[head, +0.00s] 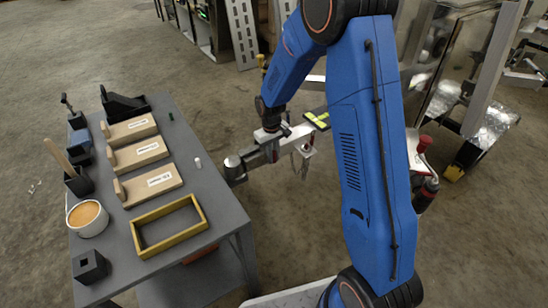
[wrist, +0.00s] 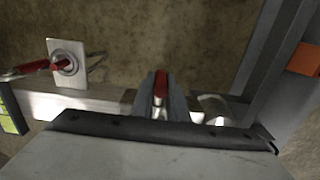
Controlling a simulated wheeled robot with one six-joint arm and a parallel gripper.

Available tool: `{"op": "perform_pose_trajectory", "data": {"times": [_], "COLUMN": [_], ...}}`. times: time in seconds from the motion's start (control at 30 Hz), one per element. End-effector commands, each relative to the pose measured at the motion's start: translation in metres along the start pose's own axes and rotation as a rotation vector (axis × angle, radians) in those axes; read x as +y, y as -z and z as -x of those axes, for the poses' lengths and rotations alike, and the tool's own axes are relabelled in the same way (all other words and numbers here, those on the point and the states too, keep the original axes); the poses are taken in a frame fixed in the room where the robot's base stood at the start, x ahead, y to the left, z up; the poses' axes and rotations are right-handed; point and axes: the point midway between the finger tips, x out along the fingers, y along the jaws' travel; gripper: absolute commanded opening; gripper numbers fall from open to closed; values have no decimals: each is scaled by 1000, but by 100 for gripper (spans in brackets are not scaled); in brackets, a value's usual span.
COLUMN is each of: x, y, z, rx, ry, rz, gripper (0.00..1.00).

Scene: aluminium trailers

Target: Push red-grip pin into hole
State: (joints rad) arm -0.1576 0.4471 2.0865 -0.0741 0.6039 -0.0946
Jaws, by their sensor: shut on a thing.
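In the wrist view, my gripper (wrist: 160,90) is shut on a red part, which looks like the grip of the red-grip pin (wrist: 160,84). The pin's shaft is hidden. A pale metal plate (wrist: 67,50) stands to the left, with a ring and a second red-ended rod (wrist: 62,66) at its middle. I cannot tell whether this ring is the hole. The fingers are to the right of this plate, over the aluminium drawbar (wrist: 95,103). In the head view, the drawbar shows under my wrist, and my fingers are too small to make out.
A grey workbench (head: 225,185) on the left carries wooden floats (head: 140,155), a yellow frame (head: 140,240) and a cup (head: 88,218). A yellow-green marker (head: 318,120) is on the drawbar. Trailer parts with a red handle (head: 425,143) stand at the right. Floor between bench and drawbar is narrow.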

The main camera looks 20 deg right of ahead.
Motion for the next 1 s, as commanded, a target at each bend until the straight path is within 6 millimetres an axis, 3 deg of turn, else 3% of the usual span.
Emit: {"op": "perform_pose_trajectory", "data": {"times": [1.0], "x": [0], "y": [21], "z": [0], "rx": [0], "ry": [0], "rz": [0], "gripper": [0]}}
